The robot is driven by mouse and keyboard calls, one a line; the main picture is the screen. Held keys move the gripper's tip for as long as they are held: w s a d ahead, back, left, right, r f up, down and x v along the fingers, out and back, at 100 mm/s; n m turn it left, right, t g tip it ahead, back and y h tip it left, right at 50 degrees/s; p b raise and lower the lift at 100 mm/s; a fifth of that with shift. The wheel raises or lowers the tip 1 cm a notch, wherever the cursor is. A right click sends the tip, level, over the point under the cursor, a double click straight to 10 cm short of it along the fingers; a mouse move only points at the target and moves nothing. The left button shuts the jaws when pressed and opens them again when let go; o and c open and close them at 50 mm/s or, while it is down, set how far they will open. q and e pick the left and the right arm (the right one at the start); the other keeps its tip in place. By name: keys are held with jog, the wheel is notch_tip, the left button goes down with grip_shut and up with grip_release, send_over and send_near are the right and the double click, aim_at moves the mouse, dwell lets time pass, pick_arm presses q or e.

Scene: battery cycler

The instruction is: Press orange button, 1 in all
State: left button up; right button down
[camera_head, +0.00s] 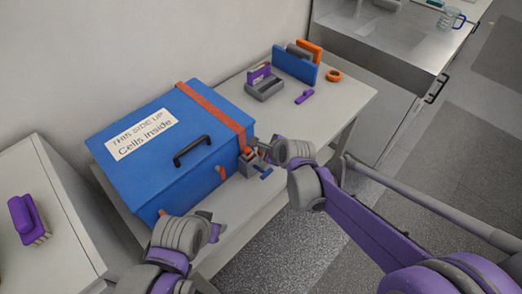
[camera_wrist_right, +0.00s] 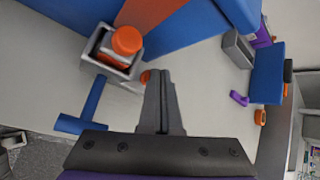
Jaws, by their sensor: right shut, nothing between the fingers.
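The orange button (camera_wrist_right: 127,40) is a round cap on top of a grey square housing (camera_wrist_right: 107,62) in the right wrist view. In the head view the housing (camera_head: 246,168) stands by the front right corner of the blue box. My right gripper (camera_wrist_right: 159,72) is shut and empty, its fingertips to the right of the button and apart from it in the picture. In the head view the right gripper (camera_head: 262,146) is close beside the housing and partly covers it. My left arm is low in the head view; its fingers are not clear.
The blue box (camera_head: 160,175) has a black handle and an orange strap (camera_head: 213,107). A blue T-shaped part (camera_wrist_right: 85,112) sits beside the housing. Purple and grey items, a blue holder (camera_head: 295,67) and an orange ring (camera_head: 334,75) lie farther back on the table (camera_head: 345,97).

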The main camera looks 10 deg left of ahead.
pick_arm(q)
jog(key=shift+f, duration=0.25)
pick_arm(e)
jog(key=shift+f, duration=0.3)
pick_arm(q)
jog(key=shift+r, duration=0.1)
pick_arm(e)
jog(key=shift+r, duration=0.1)
pick_arm(q)
jog(key=shift+w+r+p, duration=0.1)
jog(key=shift+r+p, duration=0.35)
jog(key=shift+r, duration=0.15)
pick_arm(e)
jog(key=shift+r, duration=0.9)
pick_arm(q)
jog(key=shift+r, duration=0.1)
pick_arm(e)
jog(key=shift+r, duration=0.1)
pick_arm(q)
jog(key=r+p, duration=0.1)
jog(key=w+r+p, duration=0.1)
jog(key=r+p, duration=0.1)
jog(key=shift+r, duration=0.15)
pick_arm(e)
notch_tip(320, 180, up, 5)
jog(key=shift+f, duration=0.15)
jog(key=shift+d, duration=0.15)
